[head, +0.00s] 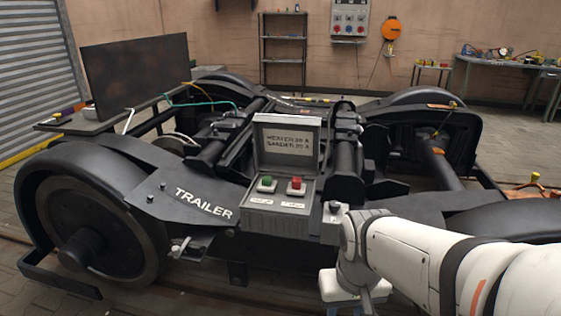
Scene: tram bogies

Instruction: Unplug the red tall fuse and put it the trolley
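A red fuse (296,184) stands upright in the right socket of the open grey fuse box (277,223) on the trailer bogie. A green fuse (266,182) stands in the left socket. Both sockets have white labels below them. My white arm reaches in from the lower right, and its wrist end is just right of the box, apart from the red fuse. My gripper's fingers cannot be made out there. I cannot tell whether it is open or shut. I cannot clearly pick out a trolley in this view.
The box's raised lid (287,143) carries handwriting. The black bogie frame (205,190) and its wheel (90,232) fill the front left. A dark panel (137,75) stands behind at left. Against the back wall are a shelf rack (283,61), a small table (433,68) and a workbench (510,64).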

